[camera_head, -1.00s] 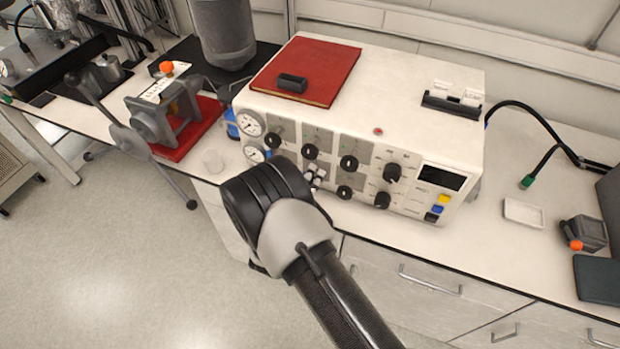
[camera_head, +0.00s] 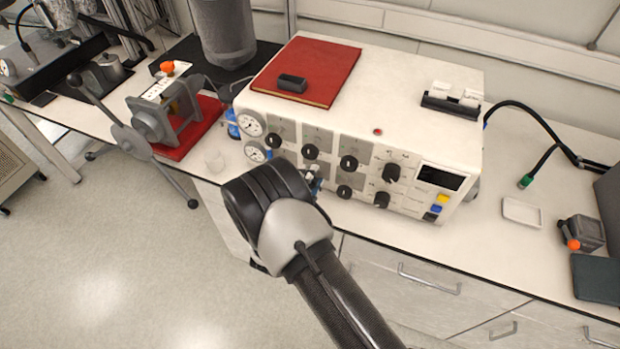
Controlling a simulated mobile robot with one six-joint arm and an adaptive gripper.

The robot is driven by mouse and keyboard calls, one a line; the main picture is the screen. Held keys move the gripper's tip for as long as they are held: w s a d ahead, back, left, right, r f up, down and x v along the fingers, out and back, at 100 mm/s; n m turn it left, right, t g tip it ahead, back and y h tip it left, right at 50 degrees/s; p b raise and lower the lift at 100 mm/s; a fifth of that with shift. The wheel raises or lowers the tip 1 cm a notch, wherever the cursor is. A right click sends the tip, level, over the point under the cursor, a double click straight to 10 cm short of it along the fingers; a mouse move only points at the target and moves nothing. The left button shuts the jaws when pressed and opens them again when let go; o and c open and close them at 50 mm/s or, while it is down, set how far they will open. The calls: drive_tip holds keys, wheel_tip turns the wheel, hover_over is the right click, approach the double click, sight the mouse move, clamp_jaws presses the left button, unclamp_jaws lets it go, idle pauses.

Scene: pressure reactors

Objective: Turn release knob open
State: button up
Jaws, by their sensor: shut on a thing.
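The white control box (camera_head: 450,100) on the bench has two rows of black knobs on its front panel. My gripper (camera_head: 314,181) is at the lower row of this panel, left of a lower black knob (camera_head: 344,191). It is mostly hidden behind my dark wrist, with only a small part showing. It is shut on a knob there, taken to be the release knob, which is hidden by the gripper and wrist. The knob's turned angle cannot be seen.
Two round gauges (camera_head: 251,124) sit at the panel's left end. A red book (camera_head: 325,65) with a small black block lies on the box. A white tray (camera_head: 522,212) lies right.

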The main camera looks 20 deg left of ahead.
drive_tip(key=shift+n, duration=0.3)
idle(0.4)
drive_tip(key=o, duration=1.1)
drive_tip(key=shift+s, duration=0.1)
drive_tip(key=s, duration=0.8)
drive_tip(key=s+a, duration=0.1)
drive_tip(key=s, duration=0.2)
drive_tip(key=shift+s, duration=0.4)
